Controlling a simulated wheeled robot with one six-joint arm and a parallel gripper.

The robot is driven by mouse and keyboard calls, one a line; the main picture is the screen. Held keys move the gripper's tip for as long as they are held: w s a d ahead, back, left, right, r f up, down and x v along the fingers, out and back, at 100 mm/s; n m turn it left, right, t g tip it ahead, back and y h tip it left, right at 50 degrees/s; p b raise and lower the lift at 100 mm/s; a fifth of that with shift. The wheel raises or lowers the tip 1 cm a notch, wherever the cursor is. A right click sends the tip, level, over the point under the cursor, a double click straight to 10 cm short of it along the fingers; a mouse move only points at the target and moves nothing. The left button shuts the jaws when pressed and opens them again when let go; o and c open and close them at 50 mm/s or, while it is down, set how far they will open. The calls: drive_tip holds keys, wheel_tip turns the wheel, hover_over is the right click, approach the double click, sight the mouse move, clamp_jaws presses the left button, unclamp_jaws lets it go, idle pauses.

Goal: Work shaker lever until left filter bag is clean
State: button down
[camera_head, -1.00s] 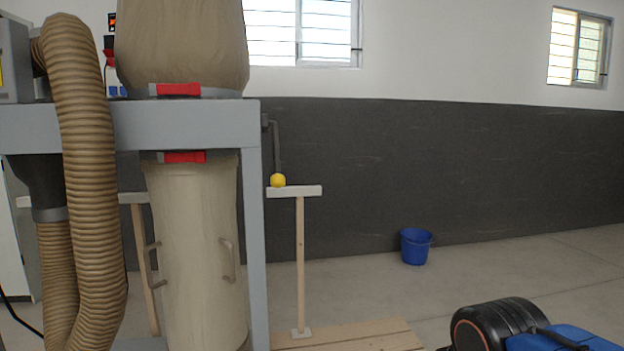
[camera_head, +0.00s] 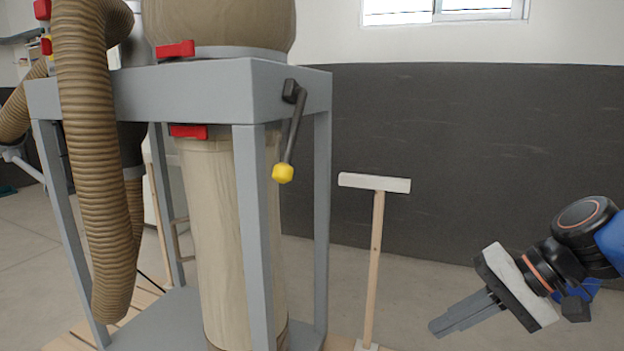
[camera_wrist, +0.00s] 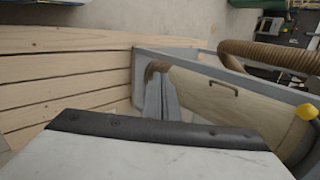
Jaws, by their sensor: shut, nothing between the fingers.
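The shaker lever (camera_head: 296,122) is a dark bar hanging down from the right end of the grey frame's top beam, with a yellow knob (camera_head: 283,173) at its lower end. The knob also shows at the right edge of the wrist view (camera_wrist: 306,112). The upper filter bag (camera_head: 222,25) is tan and bulging, cut off by the top edge. A lower tan bag (camera_head: 222,225) hangs inside the frame. My gripper (camera_head: 440,328) is at lower right, shut and empty, pointing left, well apart from the lever. In the wrist view its fingers (camera_wrist: 161,100) lie together.
A grey frame (camera_head: 190,88) carries the bags. A ribbed tan hose (camera_head: 90,180) hangs on its left. A wooden T-shaped stand (camera_head: 375,250) stands between the frame and my gripper. Wooden slats (camera_wrist: 65,75) lie at the frame's foot.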

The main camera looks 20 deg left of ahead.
drive_tip(key=w+a+r+g+y, duration=0.4)
drive_tip(key=w+a+r+y, duration=0.6)
drive_tip(key=w+a+r, duration=0.65)
drive_tip(key=s+a+r, duration=0.3)
drive_tip(key=s+a, duration=0.2)
drive_tip(key=a, duration=0.6)
drive_tip(key=shift+a, duration=0.1)
